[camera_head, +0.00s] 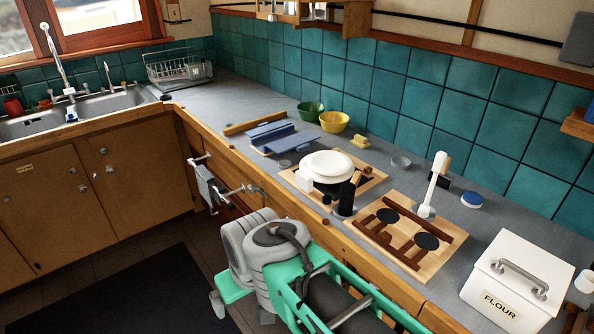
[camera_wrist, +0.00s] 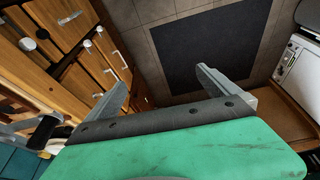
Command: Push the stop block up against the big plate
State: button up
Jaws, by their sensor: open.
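The big plate (camera_head: 328,161) is a round white plate, on or above other white round ware over a wooden board on the counter. A small white block (camera_head: 304,181) sits at its left; it may be the stop block, but I cannot tell for sure. It looks close to the plate; whether they touch is unclear. My gripper (camera_wrist: 162,80) is open and empty in the wrist view, its two grey fingers spread over the floor. In the head view it hangs in front of the counter, left of and below the plate and block.
A dark upright cylinder (camera_head: 346,196) stands before the plate. A second wooden board (camera_head: 435,262) with dark discs lies to the right, near a white flour box (camera_head: 518,283). Blue trays (camera_head: 275,137) and bowls (camera_head: 334,122) stand behind. Drawer handles (camera_head: 243,190) project from the counter front.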

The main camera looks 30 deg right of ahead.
aim_at(303, 181)
jog(key=u, duration=1.65)
jog(key=i, duration=1.9)
jog(key=z, duration=4)
